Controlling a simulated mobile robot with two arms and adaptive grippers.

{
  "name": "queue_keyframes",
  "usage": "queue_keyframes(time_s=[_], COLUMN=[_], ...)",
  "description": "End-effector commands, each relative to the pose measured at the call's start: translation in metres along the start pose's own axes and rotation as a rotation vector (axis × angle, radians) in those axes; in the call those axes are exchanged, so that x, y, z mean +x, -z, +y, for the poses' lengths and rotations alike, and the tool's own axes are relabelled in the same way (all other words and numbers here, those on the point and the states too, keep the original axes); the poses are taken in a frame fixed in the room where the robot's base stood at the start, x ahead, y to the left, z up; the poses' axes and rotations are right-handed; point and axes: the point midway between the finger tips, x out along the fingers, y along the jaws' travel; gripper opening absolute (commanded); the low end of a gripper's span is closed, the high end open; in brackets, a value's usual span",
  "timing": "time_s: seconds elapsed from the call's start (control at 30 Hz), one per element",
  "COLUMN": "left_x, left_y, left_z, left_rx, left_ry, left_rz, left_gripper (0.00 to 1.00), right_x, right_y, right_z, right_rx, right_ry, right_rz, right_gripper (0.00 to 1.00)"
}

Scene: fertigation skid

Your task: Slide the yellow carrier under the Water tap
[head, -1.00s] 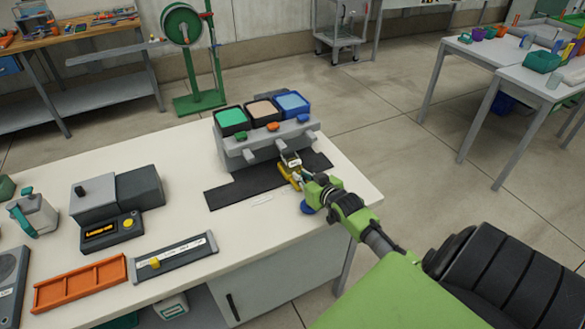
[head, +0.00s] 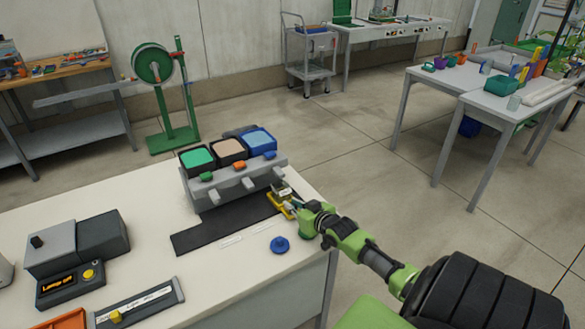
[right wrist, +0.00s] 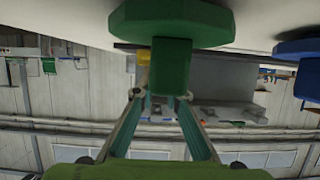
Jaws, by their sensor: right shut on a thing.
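The small yellow carrier (head: 275,207) with a pale cup on it is on the dark track (head: 205,237) near its right end, in front of the dispenser's right-hand spout. My right gripper (head: 300,215) is beside it and partly hides it. In the right wrist view, my right gripper's fingers (right wrist: 161,98) close on the stem of a green disc-based piece (right wrist: 170,65). A bit of yellow (right wrist: 143,58) shows behind it. The grey dispenser (head: 235,185) has three spouts under green, tan and blue bins. I cannot read which tap is Water. My left gripper is out of view.
A blue round piece (head: 280,244) is on the white table (head: 235,275) in front of the track. A grey device with a lit display (head: 57,283) and a slider panel (head: 140,305) are at the left. The table's right edge is close to my right gripper.

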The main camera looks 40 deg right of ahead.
Motion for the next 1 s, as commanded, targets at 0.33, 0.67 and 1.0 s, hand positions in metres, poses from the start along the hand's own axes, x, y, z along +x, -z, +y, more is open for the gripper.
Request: queue_keyframes(time_s=[0.33,0.67,1.0], left_x=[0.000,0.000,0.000], left_y=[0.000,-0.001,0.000], left_z=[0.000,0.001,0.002], left_rx=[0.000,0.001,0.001], left_ry=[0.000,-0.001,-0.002], left_rz=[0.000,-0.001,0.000], left_gripper=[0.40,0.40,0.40], right_x=[0.000,-0.025,-0.092], right_y=[0.001,-0.002,-0.002], right_z=[0.003,0.002,0.004], right_rx=[-0.002,-0.003,-0.003], right_ry=[-0.004,-0.002,-0.005], right_rz=[0.000,-0.002,-0.003], right_gripper=[0.31,0.31,0.31])
